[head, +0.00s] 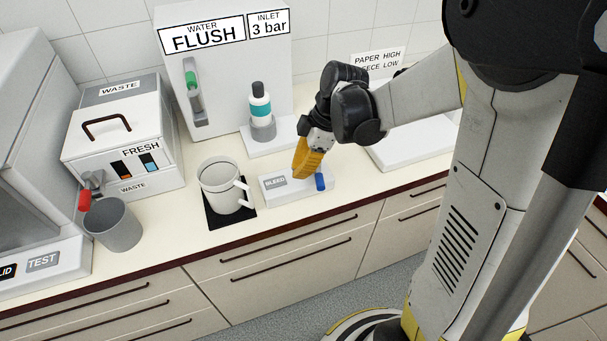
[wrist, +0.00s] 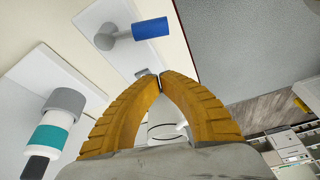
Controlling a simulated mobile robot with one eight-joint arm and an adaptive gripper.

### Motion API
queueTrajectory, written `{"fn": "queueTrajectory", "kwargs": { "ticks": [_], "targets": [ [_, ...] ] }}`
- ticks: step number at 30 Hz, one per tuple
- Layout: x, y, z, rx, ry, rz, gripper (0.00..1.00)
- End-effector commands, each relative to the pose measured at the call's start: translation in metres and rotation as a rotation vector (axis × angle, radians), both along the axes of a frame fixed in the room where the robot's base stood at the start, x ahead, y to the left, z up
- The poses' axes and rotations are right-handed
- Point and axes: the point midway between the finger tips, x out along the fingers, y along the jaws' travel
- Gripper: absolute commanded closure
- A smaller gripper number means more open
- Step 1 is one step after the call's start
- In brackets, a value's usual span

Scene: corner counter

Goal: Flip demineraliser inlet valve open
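No label in view names a demineraliser, so I cannot tell for sure which valve is meant. A blue handle (head: 320,181) sits on a low white block (head: 290,196) labelled BLEED on the counter. In the wrist view the blue handle (wrist: 150,27) extends sideways from a grey stub (wrist: 107,38). A green-tipped lever (head: 192,82) is on the white WATER FLUSH panel (head: 225,75), which carries an INLET 3 bar label. My gripper (head: 301,174) points down over the BLEED block, left of the blue handle. In the wrist view its yellow fingertips (wrist: 160,77) meet, with nothing visible between them.
A white and teal bottle (head: 260,105) stands in a grey holder behind the block. A white mug (head: 222,186) stands on a black mat to the left. Farther left are a grey cup (head: 112,226), a red handle (head: 84,201) and the WASTE box (head: 125,130).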

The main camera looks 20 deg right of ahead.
Motion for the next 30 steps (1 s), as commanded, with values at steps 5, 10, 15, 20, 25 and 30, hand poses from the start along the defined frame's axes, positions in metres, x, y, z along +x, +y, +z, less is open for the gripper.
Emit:
{"fn": "queueTrajectory", "kwargs": {
  "ticks": [5,10,15,20,25,30],
  "targets": [
    [-0.004,-0.013,0.041,0.000,0.001,-0.002,1.00],
    [-0.006,-0.021,0.060,0.000,-0.001,-0.001,1.00],
    [-0.006,-0.024,0.067,0.000,0.000,0.000,1.00],
    [-0.007,-0.024,0.067,0.000,0.000,0.000,1.00],
    [-0.007,-0.024,0.067,0.000,0.000,0.000,1.00],
    [-0.007,-0.024,0.067,-0.001,0.000,-0.004,1.00]
  ]
}}
